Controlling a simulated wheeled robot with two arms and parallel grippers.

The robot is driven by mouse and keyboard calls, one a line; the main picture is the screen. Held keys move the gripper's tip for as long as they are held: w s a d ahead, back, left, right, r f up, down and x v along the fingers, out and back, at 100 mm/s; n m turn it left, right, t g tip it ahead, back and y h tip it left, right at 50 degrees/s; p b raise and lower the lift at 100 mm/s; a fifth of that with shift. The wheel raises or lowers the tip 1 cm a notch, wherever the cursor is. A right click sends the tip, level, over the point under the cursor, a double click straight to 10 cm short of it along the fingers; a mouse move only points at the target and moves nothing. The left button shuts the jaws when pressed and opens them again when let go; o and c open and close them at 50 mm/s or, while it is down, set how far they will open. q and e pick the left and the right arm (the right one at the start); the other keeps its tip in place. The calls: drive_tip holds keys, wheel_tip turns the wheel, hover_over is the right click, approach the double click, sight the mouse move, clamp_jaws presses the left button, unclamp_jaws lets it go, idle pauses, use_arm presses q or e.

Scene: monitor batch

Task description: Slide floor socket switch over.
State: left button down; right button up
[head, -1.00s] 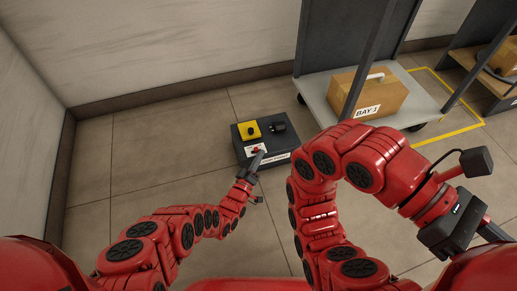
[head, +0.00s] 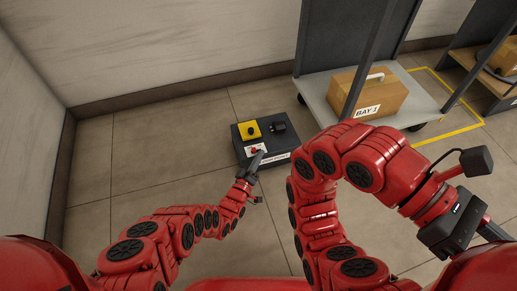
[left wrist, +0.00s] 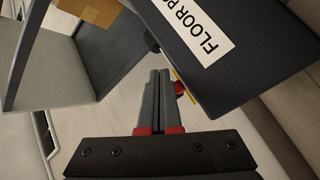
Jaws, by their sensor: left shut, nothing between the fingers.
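The floor socket box (head: 275,157) is a dark box on the tiled floor with a white label on its front. On its top are a yellow block (head: 249,130), a black plug-like part (head: 277,127) and a small red switch (head: 254,149) on a light plate. My left gripper (head: 260,156) is shut and empty, its tips at the box's near edge, just right of the switch. In the left wrist view the shut fingers (left wrist: 160,78) point at the box, with the red switch (left wrist: 180,88) close beside them. Contact cannot be told. My right gripper (head: 495,232) is partly cut off at the right edge.
A grey cart (head: 322,99) carrying a cardboard box (head: 378,91) stands right of the socket box. Yellow floor tape (head: 449,132) and a second loaded rack lie further right. Walls close the back and left. The floor left of the socket box is clear.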

use_arm(q)
drive_tip(key=s+p, duration=0.1)
drive_tip(key=s+d+r+p, duration=0.1)
drive_tip(key=s+p, duration=0.1)
drive_tip(key=s+r+p, duration=0.1)
drive_tip(key=s, duration=0.1)
drive_tip(key=shift+s+d+p, duration=0.2)
drive_tip(key=shift+d+p, duration=0.15)
drive_tip(key=shift+p, duration=0.05)
drive_tip(key=shift+f, duration=0.1)
idle(0.3)
